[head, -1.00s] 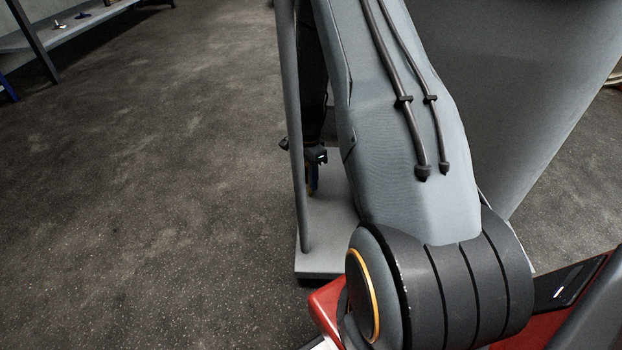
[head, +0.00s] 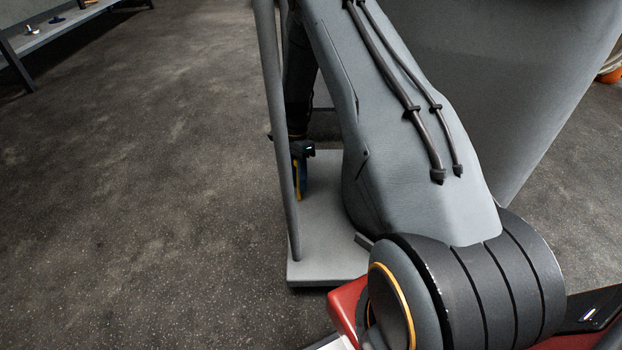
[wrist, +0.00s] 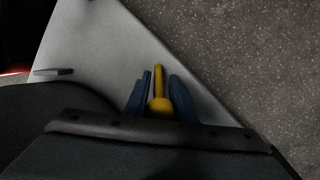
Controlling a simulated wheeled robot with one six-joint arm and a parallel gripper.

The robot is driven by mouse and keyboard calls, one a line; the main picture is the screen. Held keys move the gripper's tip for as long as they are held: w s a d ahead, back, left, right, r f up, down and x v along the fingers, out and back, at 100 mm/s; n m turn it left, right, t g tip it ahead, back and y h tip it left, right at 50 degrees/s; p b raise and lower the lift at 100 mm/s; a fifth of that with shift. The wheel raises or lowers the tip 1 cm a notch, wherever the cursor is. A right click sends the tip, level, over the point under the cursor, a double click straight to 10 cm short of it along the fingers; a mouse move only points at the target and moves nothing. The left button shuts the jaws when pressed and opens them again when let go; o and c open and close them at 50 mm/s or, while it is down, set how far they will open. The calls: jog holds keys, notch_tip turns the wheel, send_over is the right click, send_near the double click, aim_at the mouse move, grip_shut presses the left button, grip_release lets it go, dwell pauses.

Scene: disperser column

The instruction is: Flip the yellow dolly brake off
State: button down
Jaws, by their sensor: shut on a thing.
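The yellow brake lever (wrist: 158,80) stands out over the light grey dolly deck in the wrist view, with a rounded yellow base toward me. My gripper (wrist: 159,88) has its two blue fingers on either side of the lever, shut on it. In the head view my gripper (head: 301,172) is low over the dolly deck (head: 325,235), partly behind the grey upright post. A bit of yellow shows there beside the fingers. My arm hides much of the deck in the head view.
A thin grey post (head: 275,120) rises from the deck's left side, close to my gripper. A large grey body (head: 500,80) stands to the right behind my arm. A shelf (head: 50,32) stands far left. The dark floor (head: 150,200) at left is clear.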

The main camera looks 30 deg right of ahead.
jog(key=shift+w+f, duration=0.25)
jog(key=shift+w, duration=0.25)
dwell(1.1)
jog(key=c, duration=1.5)
grip_release()
jog(key=shift+f, duration=0.1)
jog(key=shift+d, duration=0.1)
jog(key=shift+p+v, duration=1.55)
jog(key=shift+v, duration=2.4)
